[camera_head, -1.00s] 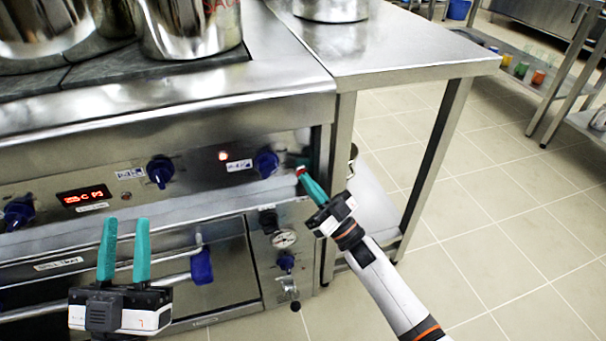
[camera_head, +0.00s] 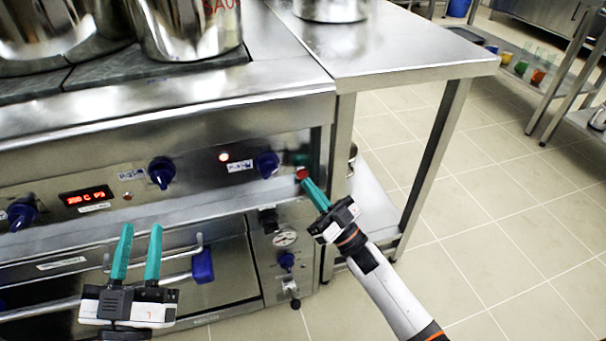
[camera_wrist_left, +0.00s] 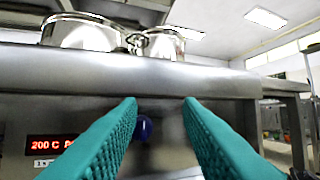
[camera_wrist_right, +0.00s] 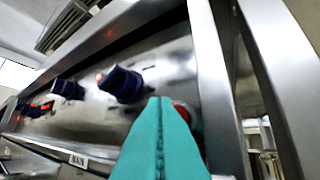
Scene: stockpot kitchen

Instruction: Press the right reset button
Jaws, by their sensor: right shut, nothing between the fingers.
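The right reset button (camera_head: 302,174) is a red round button on the stove's front panel, right of the rightmost blue knob (camera_head: 267,165). In the right wrist view the red button (camera_wrist_right: 182,112) is partly hidden behind the fingers. My right gripper (camera_head: 306,182) is shut and empty, its teal fingertips at or just in front of the button; I cannot tell whether they touch it. My left gripper (camera_head: 142,228) is open and empty, in front of the oven door, left of the blue-ended handle. It also shows open in the left wrist view (camera_wrist_left: 160,102).
Steel pots (camera_head: 190,28) stand on the stove top. A red display (camera_head: 87,196) and another blue knob (camera_head: 161,172) are on the panel. A pressure gauge (camera_head: 285,237) sits below. A steel side table (camera_head: 400,45) adjoins on the right; the tiled floor beyond is open.

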